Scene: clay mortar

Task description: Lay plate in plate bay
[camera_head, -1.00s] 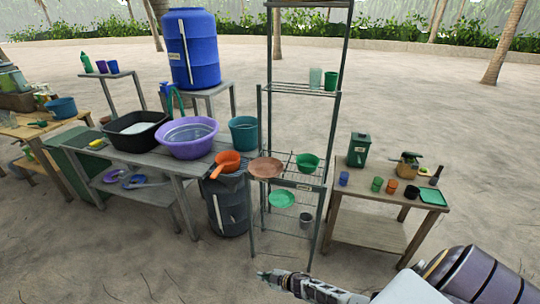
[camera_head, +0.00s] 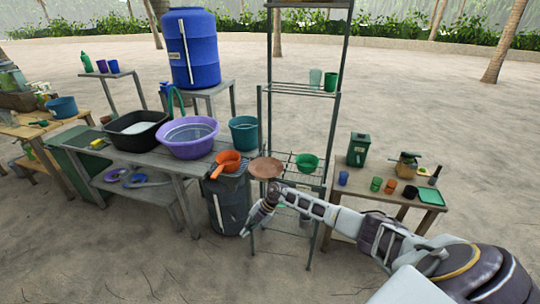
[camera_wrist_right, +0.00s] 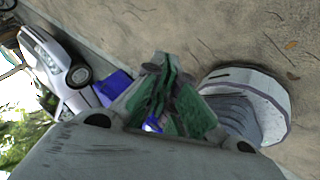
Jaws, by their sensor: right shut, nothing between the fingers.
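A brown plate (camera_head: 265,168) lies on the middle tier of the metal rack, at its left side. A green bowl (camera_head: 307,161) sits to its right on the same tier. The green plate on the tier below is mostly hidden behind my right arm. My right gripper (camera_head: 246,232) is shut and empty, pointing down in front of the rack, below and left of the brown plate. Its closed fingers (camera_wrist_right: 165,100) show in the right wrist view, with no plate there. I cannot tell which spot is the plate bay. My left gripper is not in view.
A dark bin (camera_head: 228,205) stands left of the rack, close behind my right gripper. A wooden table (camera_head: 352,190) with cups stands right. Sand in front is clear.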

